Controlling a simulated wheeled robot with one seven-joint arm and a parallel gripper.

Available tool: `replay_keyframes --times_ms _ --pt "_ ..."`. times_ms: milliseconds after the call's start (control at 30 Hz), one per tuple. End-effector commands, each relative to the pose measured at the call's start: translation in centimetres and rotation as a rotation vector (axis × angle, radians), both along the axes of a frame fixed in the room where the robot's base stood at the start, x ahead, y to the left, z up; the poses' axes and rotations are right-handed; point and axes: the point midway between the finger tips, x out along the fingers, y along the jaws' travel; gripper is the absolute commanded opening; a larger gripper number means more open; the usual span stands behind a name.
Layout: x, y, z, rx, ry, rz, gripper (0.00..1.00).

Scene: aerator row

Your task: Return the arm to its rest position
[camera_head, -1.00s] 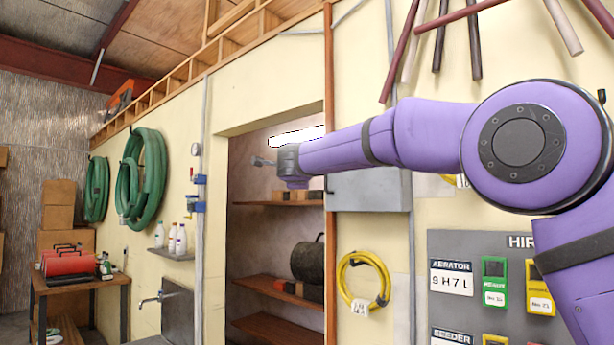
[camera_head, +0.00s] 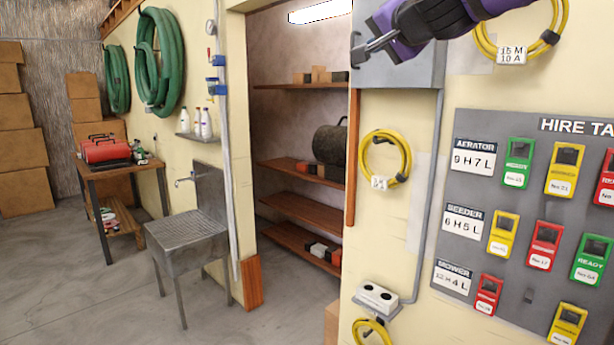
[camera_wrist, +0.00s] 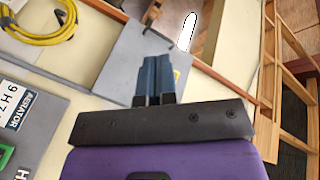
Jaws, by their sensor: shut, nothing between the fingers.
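My gripper (camera_head: 366,47) shows at the top of the head view, in front of a grey wall box (camera_head: 425,68). It is shut and empty, with its fingers pointing left and slightly down. My purple forearm runs off the top edge, so most of the arm is out of view. In the wrist view the two fingers (camera_wrist: 157,75) lie together with nothing between them, over the grey box (camera_wrist: 90,50).
A hire tag board (camera_head: 520,210) with coloured tags hangs at right. Yellow cables (camera_head: 404,160) hang on the wall. An open doorway shows wooden shelves (camera_head: 305,208). A metal sink (camera_head: 185,232) and a table with a red toolbox (camera_head: 104,150) stand left. Floor there is clear.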

Motion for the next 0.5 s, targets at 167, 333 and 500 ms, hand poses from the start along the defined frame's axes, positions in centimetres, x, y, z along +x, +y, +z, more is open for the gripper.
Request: replay_keyframes --times_ms 167,333,500 --pt "-7.6 -4.0 -5.9 -0.247 0.13 0.086 0.0" --pt "-15.1 -8.1 -12.9 -0.466 0.3 0.147 0.0" --pt "-22.6 -12.2 -19.8 -0.652 0.492 0.185 0.0"
